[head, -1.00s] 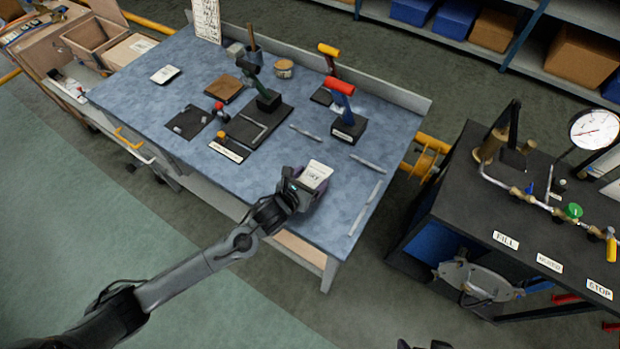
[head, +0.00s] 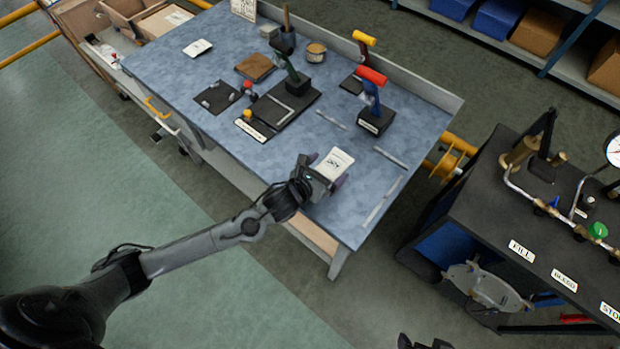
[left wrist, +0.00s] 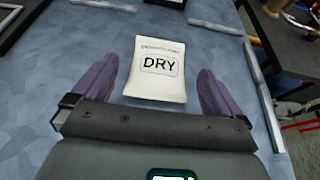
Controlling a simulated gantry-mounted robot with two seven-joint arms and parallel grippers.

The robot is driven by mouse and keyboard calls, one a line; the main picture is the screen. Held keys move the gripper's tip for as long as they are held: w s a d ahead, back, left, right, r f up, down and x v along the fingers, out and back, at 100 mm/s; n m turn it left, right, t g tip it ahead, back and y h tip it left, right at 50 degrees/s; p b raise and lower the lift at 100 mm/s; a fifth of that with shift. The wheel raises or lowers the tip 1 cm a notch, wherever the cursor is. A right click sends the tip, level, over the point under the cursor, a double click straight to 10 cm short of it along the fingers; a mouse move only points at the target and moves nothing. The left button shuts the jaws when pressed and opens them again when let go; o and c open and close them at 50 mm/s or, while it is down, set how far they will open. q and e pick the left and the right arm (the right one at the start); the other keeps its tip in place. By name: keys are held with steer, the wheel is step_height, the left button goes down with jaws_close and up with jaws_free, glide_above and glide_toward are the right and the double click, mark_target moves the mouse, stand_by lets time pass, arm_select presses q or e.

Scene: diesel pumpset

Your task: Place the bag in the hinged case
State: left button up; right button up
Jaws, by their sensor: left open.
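The bag is a small white pouch marked DRY (left wrist: 157,70). In the head view the bag (head: 335,163) is near the front right part of the blue bench top (head: 200,85). My left gripper (head: 327,172) is there at the bag. In the left wrist view its purple fingers (left wrist: 155,87) are spread, one on each side of the bag, with gaps between. I cannot tell how high the fingers are above the bench.
A black pump bench (head: 490,200) stands to the right.

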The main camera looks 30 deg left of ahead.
arm_select(q)
steer(key=p+v, duration=0.1)
steer(key=v, duration=0.8)
steer(key=shift+s, duration=0.2)
steer(key=n, duration=0.1)
steer(key=s+n+g, duration=0.1)
steer(key=n, duration=0.1)
steer(key=shift+s+d+f, duration=0.15)
steer(key=shift+d, duration=0.15)
steer(key=s+a+f+n+g+y, duration=0.1)
steer(key=s+n+g, duration=0.3)
steer(key=s+n, duration=0.5)
steer(key=s+a+f+n+g+y, duration=0.1)
steer(key=s+n+g, duration=0.3)
steer(key=n, duration=2)
steer(key=s+a+f, duration=0.1)
steer(key=s, duration=0.4)
steer(key=shift+s+g, duration=0.25)
steer(key=shift+g, duration=0.15)
